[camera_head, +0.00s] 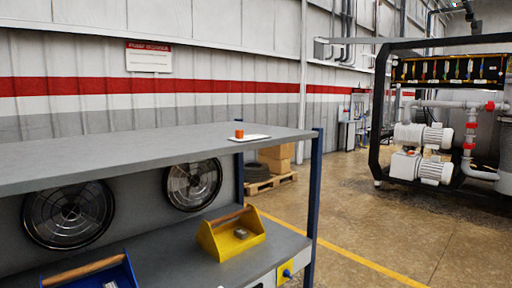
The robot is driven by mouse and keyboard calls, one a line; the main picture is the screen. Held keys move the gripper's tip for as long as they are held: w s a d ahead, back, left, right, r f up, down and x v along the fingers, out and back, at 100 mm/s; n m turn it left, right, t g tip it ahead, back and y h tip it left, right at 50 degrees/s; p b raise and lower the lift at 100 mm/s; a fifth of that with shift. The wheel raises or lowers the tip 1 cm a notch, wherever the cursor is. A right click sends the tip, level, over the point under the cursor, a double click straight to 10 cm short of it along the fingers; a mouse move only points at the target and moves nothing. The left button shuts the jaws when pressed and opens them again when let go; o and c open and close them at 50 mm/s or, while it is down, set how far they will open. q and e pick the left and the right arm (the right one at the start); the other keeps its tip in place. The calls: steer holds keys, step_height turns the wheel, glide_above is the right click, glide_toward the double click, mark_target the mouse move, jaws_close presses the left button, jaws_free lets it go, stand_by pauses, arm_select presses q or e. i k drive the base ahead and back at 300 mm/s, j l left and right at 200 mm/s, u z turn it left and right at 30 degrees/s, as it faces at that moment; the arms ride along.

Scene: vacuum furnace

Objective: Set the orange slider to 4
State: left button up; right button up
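A long dark panel with a yellow border (449,82) sits high on the black frame at the right. It carries a row of several small upright coloured pieces that look like sliders. They are too small for me to tell which is orange, or to read any numbers or settings. A small orange block (239,133) stands on a white plate (258,138) at the right end of the grey shelf top; I cannot tell whether it is a slider. Neither of my grippers is in view.
The grey shelf (120,152) fills the left, with a yellow toolbox (231,234) and a blue toolbox (92,273) on its lower level. White pumps and pipes (425,150) stand below the panel. Open floor (345,215) lies between shelf and frame.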

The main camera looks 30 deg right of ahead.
mark_target(239, 133)
steer(key=z, duration=1)
